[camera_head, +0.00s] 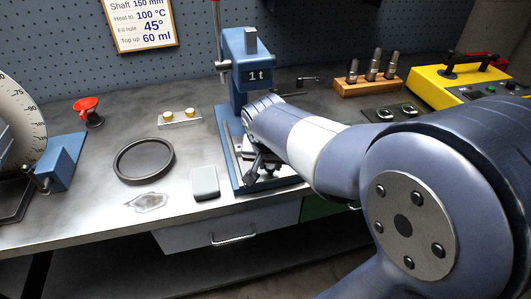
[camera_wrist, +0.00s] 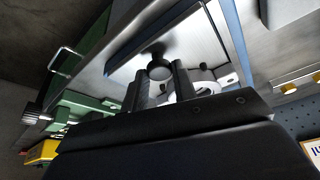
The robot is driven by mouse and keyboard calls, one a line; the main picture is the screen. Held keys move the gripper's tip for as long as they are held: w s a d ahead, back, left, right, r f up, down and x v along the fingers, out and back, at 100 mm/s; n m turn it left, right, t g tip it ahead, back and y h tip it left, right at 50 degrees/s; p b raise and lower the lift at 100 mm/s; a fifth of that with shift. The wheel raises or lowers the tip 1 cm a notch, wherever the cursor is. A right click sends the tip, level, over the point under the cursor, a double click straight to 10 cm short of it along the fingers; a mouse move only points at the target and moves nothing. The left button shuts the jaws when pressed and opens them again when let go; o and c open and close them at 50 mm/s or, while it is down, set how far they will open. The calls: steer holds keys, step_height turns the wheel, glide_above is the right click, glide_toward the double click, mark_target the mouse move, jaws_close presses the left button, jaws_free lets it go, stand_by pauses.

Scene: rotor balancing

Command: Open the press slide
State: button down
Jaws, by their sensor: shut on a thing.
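The blue arbor press (camera_head: 255,72), marked "1t", stands upright at the middle of the bench. Its lower part is largely hidden behind my arm in the head view. My gripper (camera_head: 257,166) is low over the front of the press base (camera_head: 236,183). In the wrist view my gripper's two dark fingers (camera_wrist: 160,88) are closed around a small round dark knob (camera_wrist: 159,68) at the pale metal slide (camera_wrist: 190,45). Pale round parts (camera_wrist: 203,86) show just behind the fingers. How far the slide is out cannot be told.
A black ring (camera_head: 144,160), a grey block (camera_head: 205,183) and a small plate with brass pieces (camera_head: 180,118) lie left of the press. A wooden holder with tools (camera_head: 368,86) and a yellow unit (camera_head: 460,82) stand right. A drawer (camera_head: 230,236) is below.

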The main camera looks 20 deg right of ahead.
steer(key=s, duration=0.5)
steer(key=shift+s+r, duration=0.1)
steer(key=shift+s, duration=0.1)
steer(key=c, duration=1.1)
jaws_free()
steer(key=shift+c, duration=0.2)
steer(key=p+v, duration=0.1)
steer(key=v, duration=0.9)
steer(key=shift+s+r, duration=0.25)
steer(key=shift+r, duration=0.05)
steer(key=shift+f, duration=0.1)
